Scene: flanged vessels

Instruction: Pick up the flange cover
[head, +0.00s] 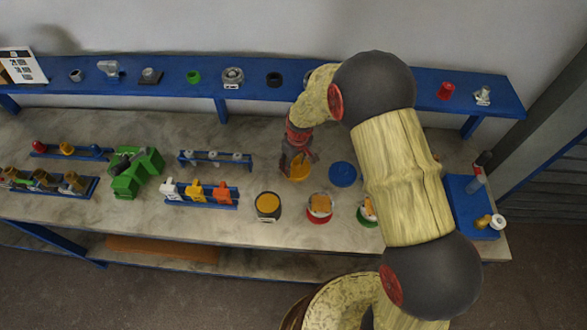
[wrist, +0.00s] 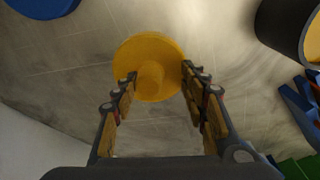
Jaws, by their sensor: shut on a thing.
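The yellow flange cover (head: 299,173) is a round disc with a central knob. It is at my gripper (head: 299,158), over the worktop behind the row of vessels. In the wrist view the cover (wrist: 150,52) lies between the fingertips of my gripper (wrist: 160,80), with the knob facing the camera. The fingers are shut on the cover, one at each side. I cannot tell whether it touches the worktop. A blue cover (head: 342,174) lies flat to the right; its edge shows in the wrist view (wrist: 42,6).
Vessels with yellow (head: 268,205), red (head: 319,216) and green (head: 367,220) parts stand in front, the green one partly behind my arm. A blue rack (head: 222,203) and a green vise (head: 135,172) stand left. A blue shelf (head: 210,86) runs along the back.

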